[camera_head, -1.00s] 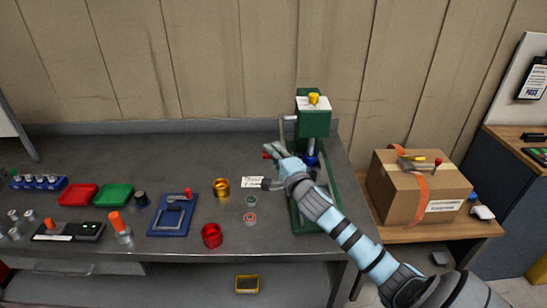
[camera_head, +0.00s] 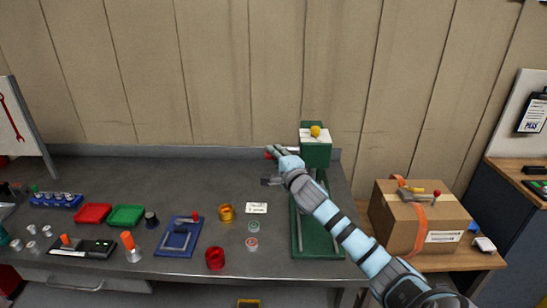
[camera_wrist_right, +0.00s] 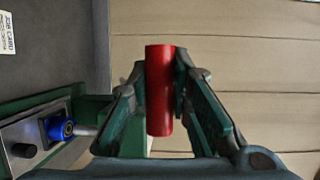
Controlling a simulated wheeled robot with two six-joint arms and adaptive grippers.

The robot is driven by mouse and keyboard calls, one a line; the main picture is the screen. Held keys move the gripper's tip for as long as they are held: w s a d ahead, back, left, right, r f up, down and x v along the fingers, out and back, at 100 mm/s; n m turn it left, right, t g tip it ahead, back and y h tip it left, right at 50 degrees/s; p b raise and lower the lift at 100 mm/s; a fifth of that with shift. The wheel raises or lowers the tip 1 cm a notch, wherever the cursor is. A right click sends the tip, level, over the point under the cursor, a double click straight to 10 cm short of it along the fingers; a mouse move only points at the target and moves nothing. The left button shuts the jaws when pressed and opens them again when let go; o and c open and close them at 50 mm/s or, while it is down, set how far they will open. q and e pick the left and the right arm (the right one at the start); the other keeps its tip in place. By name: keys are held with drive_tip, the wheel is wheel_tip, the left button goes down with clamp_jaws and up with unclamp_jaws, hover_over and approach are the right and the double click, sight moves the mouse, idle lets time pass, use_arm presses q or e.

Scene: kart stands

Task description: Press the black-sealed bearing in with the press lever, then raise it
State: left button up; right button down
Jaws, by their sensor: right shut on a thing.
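The green press (camera_head: 316,152) stands at the right end of the workbench, with a yellow knob on top. Its lever ends in a red handle (camera_wrist_right: 159,92), which shows upright between the fingers in the right wrist view. My right gripper (camera_head: 277,152) is shut on this handle, to the left of the press head and near its height. A blue round part (camera_wrist_right: 60,128) shows on the press at lower left in the wrist view. My arm hides much of the press base in the head view. I cannot make out the black-sealed bearing. My left gripper is out of view.
Two small rings, one greenish (camera_head: 253,226) and one red (camera_head: 252,244), lie left of the press. A gold cup (camera_head: 226,213), a red cup (camera_head: 215,259) and a blue fixture (camera_head: 180,238) stand further left. A cardboard box (camera_head: 420,218) is at right.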

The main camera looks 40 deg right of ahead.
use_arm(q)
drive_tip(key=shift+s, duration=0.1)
use_arm(e)
drive_tip(key=shift+r, duration=0.3)
drive_tip(key=c, duration=1.4)
unclamp_jaws()
drive_tip(key=shift+d, duration=0.1)
drive_tip(key=shift+c, duration=0.2)
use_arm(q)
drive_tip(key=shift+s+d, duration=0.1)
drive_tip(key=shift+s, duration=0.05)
use_arm(e)
drive_tip(key=shift+s+f, duration=0.1)
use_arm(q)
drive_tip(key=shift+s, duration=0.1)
use_arm(e)
drive_tip(key=v, duration=0.7)
drive_tip(key=shift+s, duration=0.35)
drive_tip(key=shift+w, duration=0.15)
